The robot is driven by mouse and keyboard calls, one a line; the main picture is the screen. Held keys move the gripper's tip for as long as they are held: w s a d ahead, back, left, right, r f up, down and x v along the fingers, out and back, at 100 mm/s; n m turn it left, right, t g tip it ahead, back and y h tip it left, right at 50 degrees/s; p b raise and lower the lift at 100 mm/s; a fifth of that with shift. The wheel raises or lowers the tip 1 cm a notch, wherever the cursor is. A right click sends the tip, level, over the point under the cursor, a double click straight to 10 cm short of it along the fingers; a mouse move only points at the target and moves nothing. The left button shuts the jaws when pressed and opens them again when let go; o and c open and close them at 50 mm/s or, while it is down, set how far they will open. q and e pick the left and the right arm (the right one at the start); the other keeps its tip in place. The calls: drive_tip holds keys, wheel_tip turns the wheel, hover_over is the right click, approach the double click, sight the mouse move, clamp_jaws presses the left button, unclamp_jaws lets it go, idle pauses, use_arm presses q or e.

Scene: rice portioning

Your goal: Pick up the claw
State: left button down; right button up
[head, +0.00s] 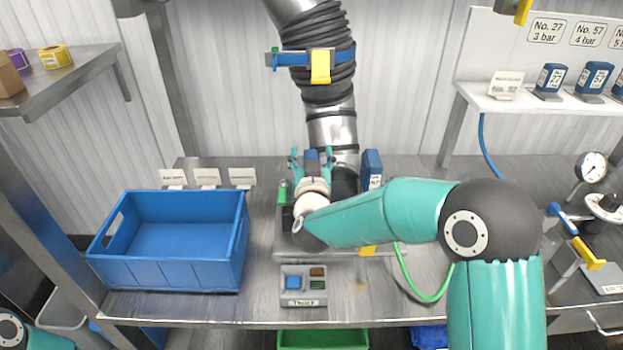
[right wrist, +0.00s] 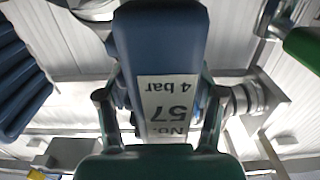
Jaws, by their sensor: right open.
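My right gripper (head: 311,158) is at the workstation under the big hose, in the middle of the bench. Its two fingers stand on either side of a blue part, apparently the claw (head: 312,166). In the right wrist view my right gripper (right wrist: 160,108) is open, with one finger at each side of the blue claw (right wrist: 158,40). Its label shows upside down and reads No. 57, 4 bar. Whether the fingers touch it I cannot tell. My wrist hides the lower part of the station. My left gripper is out of view.
A blue crate (head: 172,275) stands left of the station. A button box (head: 303,285) sits at the front edge. Another blue labelled piece (head: 372,168) stands right of my gripper. Several blue labelled pieces stand on the shelf (head: 530,105). A green hose (head: 412,275) lies below my forearm.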

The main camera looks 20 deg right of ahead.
drive_tip(key=c, duration=1.3)
clamp_jaws()
drive_tip(key=shift+r, duration=0.15)
